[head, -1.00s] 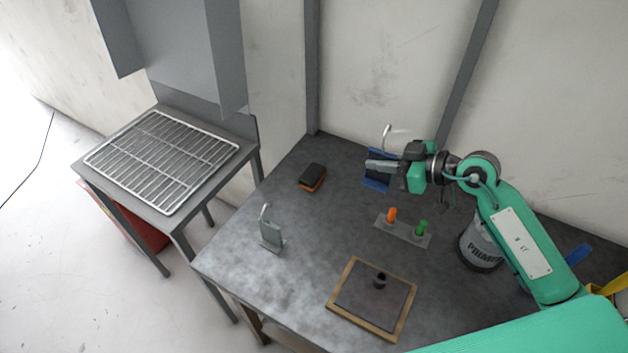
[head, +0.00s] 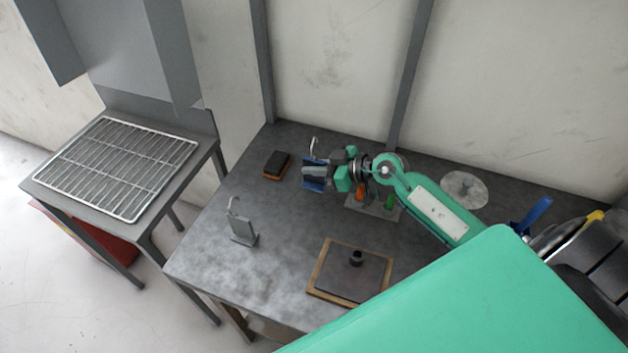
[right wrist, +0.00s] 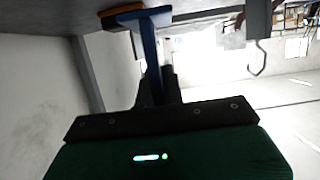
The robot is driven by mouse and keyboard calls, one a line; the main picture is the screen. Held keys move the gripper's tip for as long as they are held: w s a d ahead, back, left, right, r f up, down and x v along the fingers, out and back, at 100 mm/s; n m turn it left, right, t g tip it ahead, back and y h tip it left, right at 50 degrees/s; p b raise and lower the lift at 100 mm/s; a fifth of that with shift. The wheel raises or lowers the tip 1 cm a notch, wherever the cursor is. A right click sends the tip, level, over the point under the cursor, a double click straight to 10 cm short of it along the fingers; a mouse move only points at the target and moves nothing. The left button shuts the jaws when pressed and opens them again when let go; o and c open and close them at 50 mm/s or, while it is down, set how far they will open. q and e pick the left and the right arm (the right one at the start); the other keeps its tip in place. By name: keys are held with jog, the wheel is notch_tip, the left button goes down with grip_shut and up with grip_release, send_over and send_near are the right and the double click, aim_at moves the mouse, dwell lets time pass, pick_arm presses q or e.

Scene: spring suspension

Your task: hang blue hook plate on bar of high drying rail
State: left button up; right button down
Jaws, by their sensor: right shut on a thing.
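The blue hook plate (head: 314,188) is held upright in my right gripper (head: 316,172), over the far part of the dark bench. Its pale hook (head: 313,146) rises above the fingers. In the right wrist view the blue plate (right wrist: 151,52) shows edge-on between the fingers, which are shut on it. I cannot make out a high drying rail or its bar in either view. My left gripper is not in view.
A grey hook plate (head: 242,230) stands on the bench's left side. A wire rack (head: 130,150) lies on the left table. The bench's middle is clear.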

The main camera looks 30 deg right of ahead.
aim_at(315, 183)
notch_tip(315, 183, down, 5)
jog(key=shift+r+b, duration=0.1)
jog(key=shift+b, duration=0.2)
jog(key=shift+f, duration=0.2)
jog(key=shift+f, duration=0.1)
jog(key=c, duration=1.5)
grip_release()
jog(key=shift+d, duration=0.1)
jog(key=b+v, duration=0.1)
jog(key=v, duration=0.9)
jog(key=shift+s, duration=0.2)
jog(key=shift+s+d+r, duration=0.5)
